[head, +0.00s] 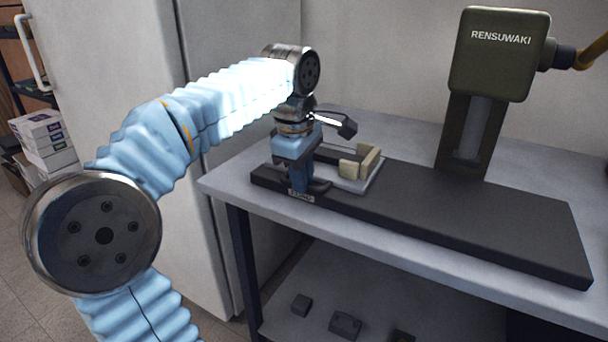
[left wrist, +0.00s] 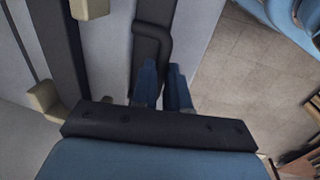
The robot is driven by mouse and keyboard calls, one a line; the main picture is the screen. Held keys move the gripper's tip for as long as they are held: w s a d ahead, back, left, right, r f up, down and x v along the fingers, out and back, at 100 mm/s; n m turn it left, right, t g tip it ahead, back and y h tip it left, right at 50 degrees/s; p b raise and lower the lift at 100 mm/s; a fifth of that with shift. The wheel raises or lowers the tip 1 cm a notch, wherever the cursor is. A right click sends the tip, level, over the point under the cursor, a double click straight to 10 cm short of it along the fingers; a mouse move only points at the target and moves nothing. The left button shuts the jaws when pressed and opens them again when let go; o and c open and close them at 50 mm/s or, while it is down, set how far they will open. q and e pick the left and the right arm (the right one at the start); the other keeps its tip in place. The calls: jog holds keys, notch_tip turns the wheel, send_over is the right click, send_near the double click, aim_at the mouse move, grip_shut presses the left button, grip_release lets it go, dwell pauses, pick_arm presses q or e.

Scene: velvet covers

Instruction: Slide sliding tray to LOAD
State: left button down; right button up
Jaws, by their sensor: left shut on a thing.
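The sliding tray (head: 364,185) is a light plate with beige corner blocks (head: 369,160). It sits at the left end of a long dark base (head: 470,220) on the bench. My left gripper (head: 302,184) is at the tray's left front side, pointing down. In the left wrist view its two blue fingers (left wrist: 164,90) are shut on a dark bent handle (left wrist: 150,48) beside the light tray surface (left wrist: 108,50). A small label (head: 300,195) is on the base's front edge below the gripper; its text is too small to read. My right gripper is out of view.
A dark green press (head: 500,55) marked RENSUWAKI stands over the base to the right. The base between tray and press is clear. The grey bench (head: 222,183) has a lower shelf (head: 430,315) with several dark blocks. Boxes (head: 42,135) stand at far left.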

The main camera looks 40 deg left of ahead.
pick_arm(q)
jog(key=shift+a, duration=0.25)
jog(key=c, duration=1.1)
grip_release()
jog(key=shift+s+d+r+p, duration=0.1)
jog(key=shift+s+r+p, duration=0.3)
jog(key=shift+r, duration=1.85)
jog(key=shift+s+d+r+p, duration=0.1)
jog(key=shift+s+r+p, duration=0.3)
jog(key=shift+r, duration=1.9)
jog(key=shift+s+d+r+p, duration=0.1)
jog(key=shift+s+r+p, duration=0.3)
jog(key=shift+r, duration=1.85)
